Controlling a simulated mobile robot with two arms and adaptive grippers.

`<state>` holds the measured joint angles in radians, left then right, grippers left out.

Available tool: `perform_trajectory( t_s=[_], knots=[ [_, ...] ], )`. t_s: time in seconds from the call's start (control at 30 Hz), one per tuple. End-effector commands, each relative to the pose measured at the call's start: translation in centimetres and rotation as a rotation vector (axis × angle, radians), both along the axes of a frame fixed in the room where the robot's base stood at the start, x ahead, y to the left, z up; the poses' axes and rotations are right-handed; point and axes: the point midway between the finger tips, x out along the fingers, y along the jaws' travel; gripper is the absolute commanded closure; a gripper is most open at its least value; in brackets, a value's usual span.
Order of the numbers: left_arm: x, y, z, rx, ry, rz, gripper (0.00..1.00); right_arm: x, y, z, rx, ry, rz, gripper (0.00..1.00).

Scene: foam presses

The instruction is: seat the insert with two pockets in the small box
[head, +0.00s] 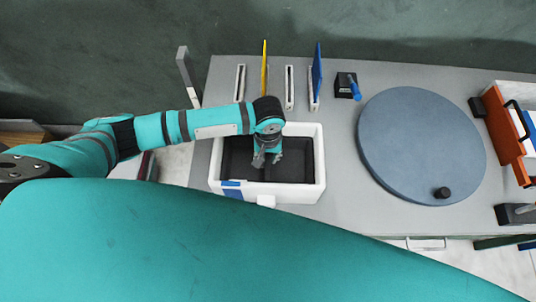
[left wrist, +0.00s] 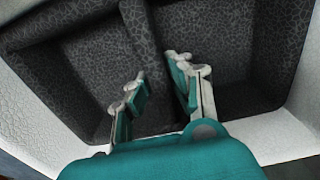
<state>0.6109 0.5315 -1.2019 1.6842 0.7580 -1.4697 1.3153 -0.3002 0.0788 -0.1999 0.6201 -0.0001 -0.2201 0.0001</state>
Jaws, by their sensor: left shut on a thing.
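The small box (head: 321,170) is white, with a blue mark on its near left side, and stands on the grey table. The dark foam insert (head: 305,160) is inside its walls; I cannot tell whether it sits fully down. In the left wrist view, the insert (left wrist: 225,60) shows a raised divider (left wrist: 148,60) between two pockets. My left gripper (head: 267,160) reaches down into the box. Its fingers (left wrist: 158,95) lie on either side of the divider, shut on it. The arm hides part of the box's far wall. My right gripper is out of view.
A blue-grey round disc (head: 420,140) with a black knob lies right of the box. Behind the box are narrow slotted holders with a yellow panel (head: 264,68) and a blue panel (head: 317,72). A small black block (head: 345,87) stands nearby. An orange-fronted bin (head: 505,140) is far right.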

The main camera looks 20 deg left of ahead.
Motion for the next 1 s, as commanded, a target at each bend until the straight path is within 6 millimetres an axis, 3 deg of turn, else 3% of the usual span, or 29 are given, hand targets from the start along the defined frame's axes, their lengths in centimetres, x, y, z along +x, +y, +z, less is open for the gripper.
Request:
perform_trajectory(
  t_s=[0.3, 0.33, 0.53, 0.83, 1.0],
  knots=[
    [0.0, 0.0, -0.9, 0.0, 0.001, 0.001, 1.0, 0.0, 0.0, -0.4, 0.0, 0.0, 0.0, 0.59],
    [0.0, 0.0, -0.8, 0.0, 0.001, 0.001, 0.81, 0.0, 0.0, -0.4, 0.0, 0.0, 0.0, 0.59],
    [0.0, 0.0, -0.8, 0.0, 0.001, 0.0, 0.55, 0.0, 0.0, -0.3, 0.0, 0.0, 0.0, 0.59],
    [0.0, 0.0, -0.6, 0.0, 0.0, 0.0, 0.55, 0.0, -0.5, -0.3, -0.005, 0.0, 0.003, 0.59],
    [0.0, 0.0, 1.4, -0.002, -0.002, 0.0, 0.55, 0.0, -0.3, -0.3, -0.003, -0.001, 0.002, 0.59]
  ],
)
